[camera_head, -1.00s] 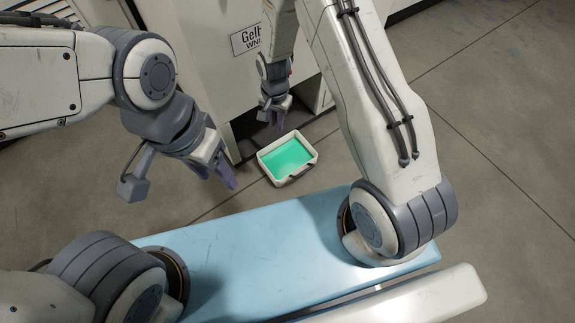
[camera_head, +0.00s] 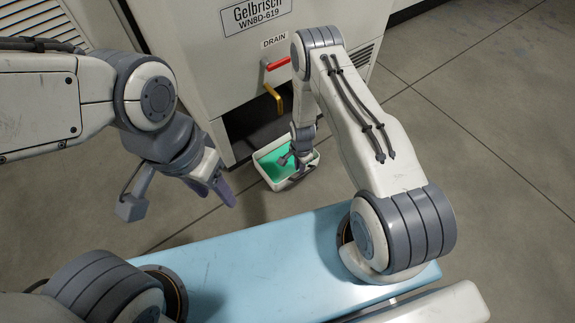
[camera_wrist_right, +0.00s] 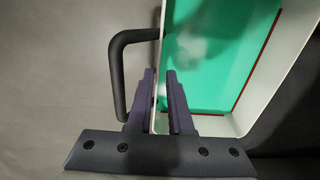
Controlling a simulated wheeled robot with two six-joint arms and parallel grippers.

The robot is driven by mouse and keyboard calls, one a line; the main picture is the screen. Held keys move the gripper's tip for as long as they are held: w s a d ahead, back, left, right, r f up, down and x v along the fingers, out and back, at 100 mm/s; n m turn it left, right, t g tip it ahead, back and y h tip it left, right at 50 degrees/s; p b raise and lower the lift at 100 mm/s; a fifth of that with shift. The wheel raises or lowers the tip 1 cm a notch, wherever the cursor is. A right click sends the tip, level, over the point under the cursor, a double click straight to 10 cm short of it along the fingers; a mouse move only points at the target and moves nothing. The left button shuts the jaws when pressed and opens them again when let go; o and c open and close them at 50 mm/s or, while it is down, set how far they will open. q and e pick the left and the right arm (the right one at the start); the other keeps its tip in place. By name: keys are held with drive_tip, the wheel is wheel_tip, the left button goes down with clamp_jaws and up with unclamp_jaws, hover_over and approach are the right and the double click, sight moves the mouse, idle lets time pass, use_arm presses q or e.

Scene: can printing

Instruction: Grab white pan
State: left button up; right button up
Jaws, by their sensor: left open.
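The white pan (camera_head: 312,159) with green liquid (camera_head: 268,160) stands on the floor before the drain opening of the machine. It fills the upper right of the right wrist view (camera_wrist_right: 235,60), its black loop handle (camera_wrist_right: 117,75) on the left. My right gripper (camera_head: 290,160) is at the pan. In the wrist view its purple fingers (camera_wrist_right: 160,95) straddle the pan's near wall, one outside beside the handle, one over the inside. Whether they press the wall is unclear. My left gripper (camera_head: 222,185) is open and empty, left of the pan and apart from it.
The white machine (camera_head: 225,65) stands behind the pan, with a red handle (camera_head: 278,63) and a yellow lever (camera_head: 272,97) above the dark opening (camera_head: 255,125). My blue base lies in front. The floor to the right (camera_head: 480,130) is clear.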

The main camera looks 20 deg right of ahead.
sight(298, 175)
drive_tip(key=f+b, duration=0.2)
drive_tip(key=f, duration=0.1)
drive_tip(key=f+b, duration=0.1)
drive_tip(key=f, duration=0.1)
drive_tip(key=shift+s+a+b, duration=0.2)
drive_tip(key=shift+s+b, duration=0.05)
drive_tip(key=shift+b, duration=0.05)
drive_tip(key=shift+r, duration=0.1)
clamp_jaws()
drive_tip(key=shift+w, duration=0.1)
idle(0.8)
